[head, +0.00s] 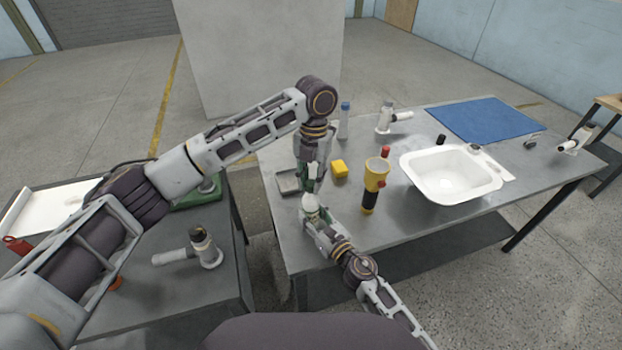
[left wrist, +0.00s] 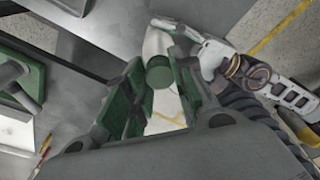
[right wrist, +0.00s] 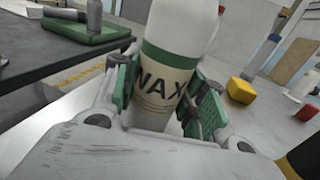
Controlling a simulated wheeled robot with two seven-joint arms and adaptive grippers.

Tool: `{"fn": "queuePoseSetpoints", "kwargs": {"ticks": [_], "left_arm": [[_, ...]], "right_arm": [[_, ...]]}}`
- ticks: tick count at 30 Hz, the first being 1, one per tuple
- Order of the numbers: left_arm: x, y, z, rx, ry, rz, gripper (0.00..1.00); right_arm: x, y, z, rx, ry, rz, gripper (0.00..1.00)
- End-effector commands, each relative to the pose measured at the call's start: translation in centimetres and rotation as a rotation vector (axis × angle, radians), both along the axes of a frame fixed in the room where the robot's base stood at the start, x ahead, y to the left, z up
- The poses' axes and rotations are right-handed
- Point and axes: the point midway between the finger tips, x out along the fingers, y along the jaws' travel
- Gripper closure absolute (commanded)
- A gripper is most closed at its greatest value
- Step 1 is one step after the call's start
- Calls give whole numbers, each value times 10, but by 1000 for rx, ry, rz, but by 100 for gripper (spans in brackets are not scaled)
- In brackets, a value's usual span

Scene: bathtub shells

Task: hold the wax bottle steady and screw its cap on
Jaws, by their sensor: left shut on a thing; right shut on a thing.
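The white wax bottle (right wrist: 180,25) has a green band and a label reading WAX. In the right wrist view it stands between my right gripper's fingers (right wrist: 165,100), which are shut on its body; its top is out of frame. In the head view the bottle (head: 311,205) shows above my right gripper (head: 314,222). My left gripper (head: 313,172) is directly above the bottle, pointing down. In the left wrist view the green cap (left wrist: 160,74) is between my left gripper's fingers (left wrist: 158,95), with white bottle beyond it. I cannot tell whether cap and bottle neck touch.
On the grey table (head: 410,225) are a yellow block (head: 339,169), a yellow and black flashlight (head: 375,180), a white basin (head: 450,176) and a blue mat (head: 482,119). A small grey tray (head: 288,184) lies close left of the grippers. A darker side table (head: 170,285) stands left.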

Motion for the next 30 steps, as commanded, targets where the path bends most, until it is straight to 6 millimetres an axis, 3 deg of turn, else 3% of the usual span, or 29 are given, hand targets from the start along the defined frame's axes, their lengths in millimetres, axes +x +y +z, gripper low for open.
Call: {"fn": "queuePoseSetpoints", "kwargs": {"ticks": [16, 29, 30], "left_arm": [[0, -1, 0, 1, -1, -450, 82], [-1, -1, 0, 1, 0, -509, 82], [-1, -1, 0, 1, 0, -508, 71]], "right_arm": [[-1, 0, -1, -1, 1, 1, 100], [-1, 0, -1, -1, 1, 1, 100], [0, 0, -1, -1, 1, 1, 100]]}}
